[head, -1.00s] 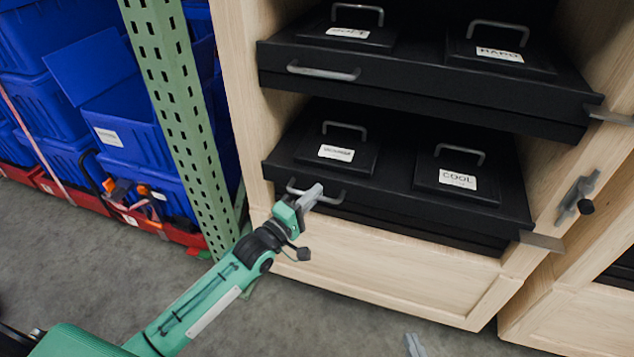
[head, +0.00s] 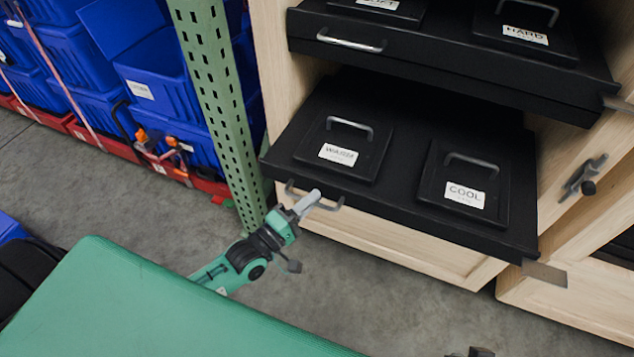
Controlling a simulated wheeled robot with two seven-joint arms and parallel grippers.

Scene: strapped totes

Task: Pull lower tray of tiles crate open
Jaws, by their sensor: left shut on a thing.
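The lower tray (head: 310,182) is a black drawer in a light wood cabinet, standing well out past the cabinet front. Two black lids with grey handles lie on it: the WARM lid (head: 375,165) and the COOL lid (head: 436,188). A grey bar handle (head: 331,206) is on the tray's front edge at left. My left gripper (head: 311,199) is shut on this bar handle, its arm coming from the lower left. My right gripper's fingers do not show. No label reading tiles is legible.
An upper black tray (head: 440,62) with its own bar handle (head: 350,43) sits above. A green perforated post (head: 215,100) stands left of the cabinet, beside blue totes (head: 182,147) on red bases. Grey floor (head: 385,290) is open in front. A latch (head: 583,178) is at right.

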